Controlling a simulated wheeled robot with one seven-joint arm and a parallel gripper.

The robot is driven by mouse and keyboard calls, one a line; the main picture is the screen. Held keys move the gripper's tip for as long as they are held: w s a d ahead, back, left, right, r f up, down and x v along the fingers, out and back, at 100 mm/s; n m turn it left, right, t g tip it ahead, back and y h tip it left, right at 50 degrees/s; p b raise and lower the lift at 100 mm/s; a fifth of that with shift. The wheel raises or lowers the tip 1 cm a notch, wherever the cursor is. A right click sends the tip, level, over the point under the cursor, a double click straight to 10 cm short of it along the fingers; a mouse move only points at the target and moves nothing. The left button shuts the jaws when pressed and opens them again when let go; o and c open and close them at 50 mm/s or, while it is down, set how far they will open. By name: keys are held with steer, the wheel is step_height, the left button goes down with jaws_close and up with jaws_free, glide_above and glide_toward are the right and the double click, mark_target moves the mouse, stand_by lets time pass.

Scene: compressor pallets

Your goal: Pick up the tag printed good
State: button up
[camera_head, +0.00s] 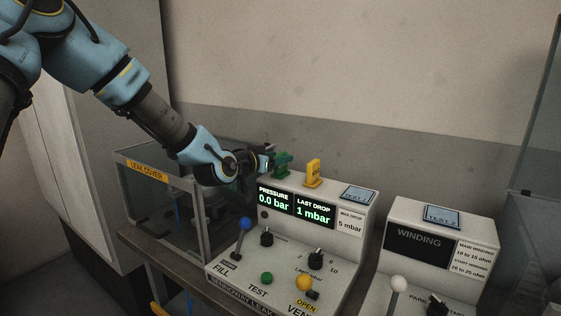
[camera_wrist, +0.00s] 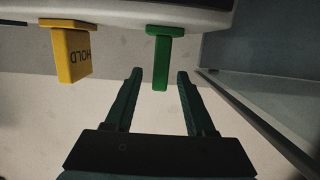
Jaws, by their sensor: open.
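A green tag (camera_head: 282,168) stands upright on top of the leak-test console, left of a yellow tag (camera_head: 313,172). In the wrist view the green tag (camera_wrist: 161,62) is seen nearly edge-on, so its print cannot be read. The yellow tag (camera_wrist: 72,54) reads HOLD there. My gripper (camera_head: 268,163) is close beside the green tag. In the wrist view my gripper (camera_wrist: 158,73) is open, with the green tag in line between its two fingertips. Whether either finger touches the tag cannot be told.
The console (camera_head: 309,239) carries displays, levers and buttons below the tags. A clear leak cover (camera_head: 150,190) stands left, close under my arm. A winding console (camera_head: 432,246) stands right. Flat plates labelled TEST lie on both consoles. The wall is behind.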

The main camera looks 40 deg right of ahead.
steer(key=shift+x, duration=0.8)
jaws_close()
